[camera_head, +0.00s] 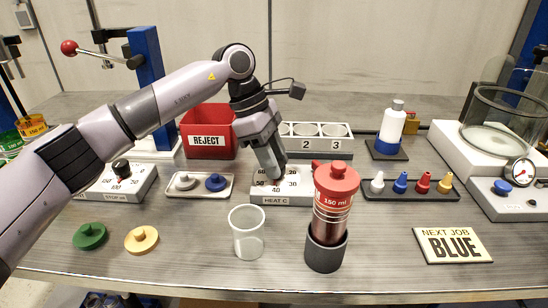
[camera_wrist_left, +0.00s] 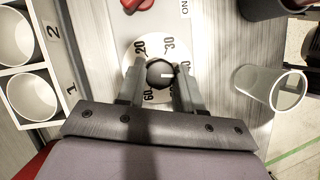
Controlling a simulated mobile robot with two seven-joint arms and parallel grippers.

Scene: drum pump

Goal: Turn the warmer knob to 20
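The warmer is a white box (camera_head: 291,202) labelled HEAT C, standing mid-table, with a numbered round dial on top. In the left wrist view its dark round knob (camera_wrist_left: 158,72) sits in the middle of the dial (camera_wrist_left: 155,45). A white mark on the knob points right in that view, roughly between 30 and 50. My left gripper (camera_head: 272,176) reaches down over the dial from above. In the left wrist view its two fingers (camera_wrist_left: 161,82) flank the knob closely; whether they press on it cannot be told. The gripper hides most of the knob in the head view. My right gripper is not in view.
A red-capped cylinder (camera_head: 331,215) stands close in front of the warmer, with a clear cup (camera_head: 247,240) to its left. A numbered holder (camera_head: 343,145) and red REJECT bin (camera_head: 209,128) stand behind. A tray of coloured pegs (camera_head: 445,194) lies to the right.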

